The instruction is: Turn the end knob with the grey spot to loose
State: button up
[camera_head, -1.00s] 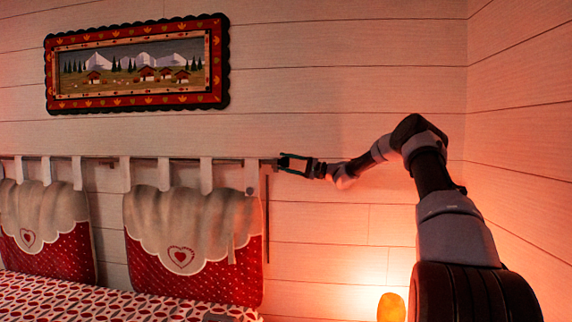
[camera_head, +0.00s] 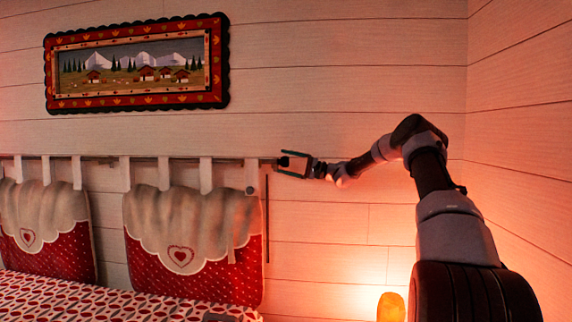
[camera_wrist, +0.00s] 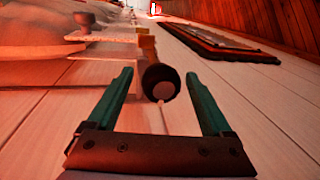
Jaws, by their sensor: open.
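The end knob (camera_wrist: 157,75) is dark and round with a grey spot (camera_wrist: 164,90) on its face; it sits at the end of the curtain-like rail. In the wrist view it lies between the two green fingers of my gripper (camera_wrist: 158,72), with a gap on each side. My gripper is open and empty. In the head view, my gripper (camera_head: 279,162) points left at the right end of the rail (camera_head: 228,161), its fingers above and below the dark knob (camera_head: 284,161). I cannot tell how deep the knob sits between the fingers.
Red and cream cushions (camera_head: 193,245) hang by tabs from the rail, left of my gripper. A small dark round piece (camera_head: 250,190) shows near the last tab. A framed picture (camera_head: 137,104) hangs above. A glowing lamp (camera_head: 391,307) stands below. The wall right of the rail is bare.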

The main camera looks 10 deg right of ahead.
jog(key=v, duration=1)
jog(key=shift+d, duration=0.3)
jog(key=shift+s+f, duration=0.1)
jog(key=w+a+r+m+h, duration=0.1)
jog(key=a+m, duration=0.2)
jog(key=m, duration=0.3)
jog(key=w+a+m+t+h, duration=0.1)
jog(key=a+m, duration=0.2)
jog(key=m, duration=0.4)
jog(key=w+a+r+m+t+h, duration=0.1)
jog(key=a+m, duration=0.3)
jog(key=m, duration=0.3)
jog(key=shift+w+a+r+h, duration=0.15)
jog(key=shift+w+r+h, duration=0.1)
jog(key=shift+r+h, duration=0.1)
